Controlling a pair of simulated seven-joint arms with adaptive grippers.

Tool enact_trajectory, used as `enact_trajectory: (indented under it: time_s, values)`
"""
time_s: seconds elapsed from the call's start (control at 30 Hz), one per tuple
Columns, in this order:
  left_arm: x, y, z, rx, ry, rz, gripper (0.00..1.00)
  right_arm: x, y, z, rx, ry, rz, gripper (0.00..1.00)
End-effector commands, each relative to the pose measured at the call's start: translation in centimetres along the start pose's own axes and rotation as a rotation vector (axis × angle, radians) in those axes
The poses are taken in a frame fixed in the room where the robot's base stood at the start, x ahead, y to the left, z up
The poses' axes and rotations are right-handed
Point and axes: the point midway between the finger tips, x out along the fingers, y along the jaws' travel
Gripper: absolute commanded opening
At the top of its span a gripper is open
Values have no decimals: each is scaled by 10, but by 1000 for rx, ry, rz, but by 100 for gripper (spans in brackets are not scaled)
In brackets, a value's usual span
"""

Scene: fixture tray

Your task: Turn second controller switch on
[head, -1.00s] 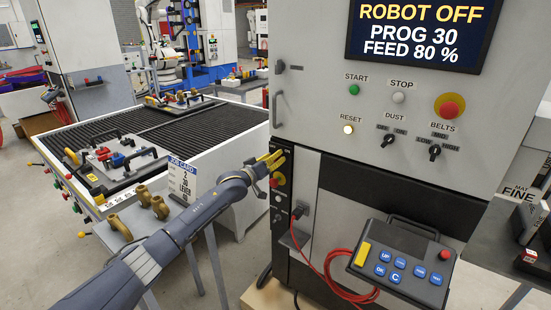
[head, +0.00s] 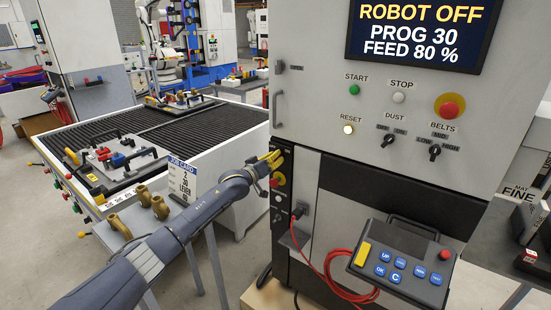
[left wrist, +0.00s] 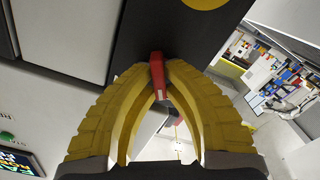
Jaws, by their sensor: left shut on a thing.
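My left gripper (head: 274,158) is at the dark strip on the left edge of the grey control cabinet (head: 310,100). In the left wrist view, its yellow fingers (left wrist: 157,80) are closed around a small red handle (left wrist: 157,66) in front of the dark panel. The fingers hide most of that handle in the head view. Just below the fingers, a red and yellow rotary switch (head: 279,180) shows on the same strip. The screen (head: 415,35) reads "ROBOT OFF, PROG 30, FEED 80 %". My right gripper is not in view.
A teach pendant (head: 403,262) with a red cable (head: 325,272) sits low in front of the cabinet. A slatted table (head: 90,135) with fixtures stands left, beside a job card (head: 181,180) and brass parts (head: 158,207). START, STOP, DUST and BELTS controls are on the cabinet front.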

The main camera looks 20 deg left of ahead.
Motion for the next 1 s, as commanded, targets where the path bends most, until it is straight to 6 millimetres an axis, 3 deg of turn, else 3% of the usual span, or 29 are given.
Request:
enact_trajectory:
  time_s: [0.37,1.0]
  values:
    - [0,1,0,68,0,0,0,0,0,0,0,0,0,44]
    - [0,6,2,627,0,1,0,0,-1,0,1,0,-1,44]
